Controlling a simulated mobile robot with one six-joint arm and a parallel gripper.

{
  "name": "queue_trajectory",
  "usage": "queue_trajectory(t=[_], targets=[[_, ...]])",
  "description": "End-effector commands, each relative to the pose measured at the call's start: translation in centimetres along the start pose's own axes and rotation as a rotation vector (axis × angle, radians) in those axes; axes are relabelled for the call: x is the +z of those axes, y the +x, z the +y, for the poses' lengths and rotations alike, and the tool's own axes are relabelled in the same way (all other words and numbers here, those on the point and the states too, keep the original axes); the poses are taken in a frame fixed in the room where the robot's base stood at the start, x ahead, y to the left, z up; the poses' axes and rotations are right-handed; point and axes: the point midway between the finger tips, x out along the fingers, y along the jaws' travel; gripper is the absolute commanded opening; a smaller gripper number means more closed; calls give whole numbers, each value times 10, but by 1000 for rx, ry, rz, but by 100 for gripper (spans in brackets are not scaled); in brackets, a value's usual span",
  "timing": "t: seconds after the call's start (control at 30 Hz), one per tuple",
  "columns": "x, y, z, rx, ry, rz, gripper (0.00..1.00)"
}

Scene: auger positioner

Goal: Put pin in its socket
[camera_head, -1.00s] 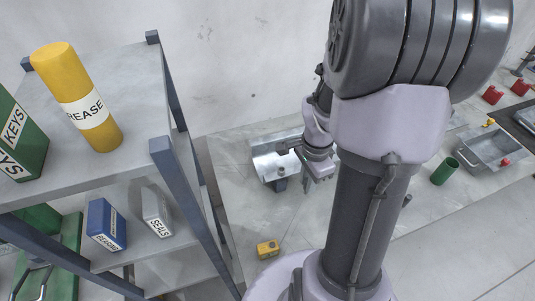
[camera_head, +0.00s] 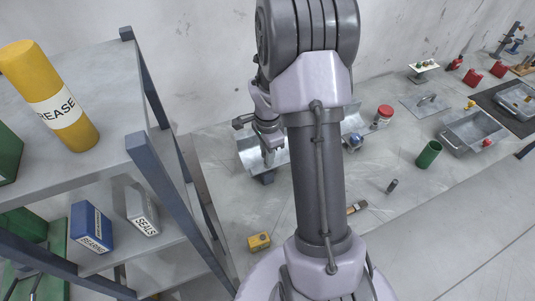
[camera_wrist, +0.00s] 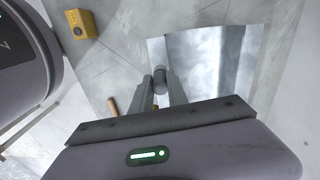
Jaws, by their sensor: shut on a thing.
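My gripper (camera_wrist: 160,92) is shut on a small dark grey cylinder, which looks like the pin (camera_wrist: 159,78), between its fingertips. In the head view my gripper (camera_head: 268,155) is over or just in front of a shiny metal trough (camera_head: 247,150), with a dark block (camera_head: 264,178) at its front edge. In the wrist view the trough (camera_wrist: 205,65) lies to the right of the fingertips. The pin is too small to make out in the head view. I cannot pick out the socket for certain.
A grey shelf (camera_head: 100,90) with boxes and a yellow grease tube (camera_head: 50,95) stands at left. A yellow box (camera_head: 259,242), dark cylinder (camera_head: 392,186), green cup (camera_head: 428,154) and metal tray (camera_head: 475,130) are on the pale surface. My arm hides its middle.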

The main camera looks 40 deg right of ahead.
Motion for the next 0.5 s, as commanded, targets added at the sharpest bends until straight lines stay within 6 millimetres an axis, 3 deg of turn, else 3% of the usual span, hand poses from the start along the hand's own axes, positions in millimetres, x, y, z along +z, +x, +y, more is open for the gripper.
queue_trajectory(t=[0.03,0.07,0.13,0.5], targets=[[0,3,0,0,0,0,0],[0,2,0,0,0,0,25],[0,1,0,0,0,0,39],[0,-6,0,0,0,0,41]])
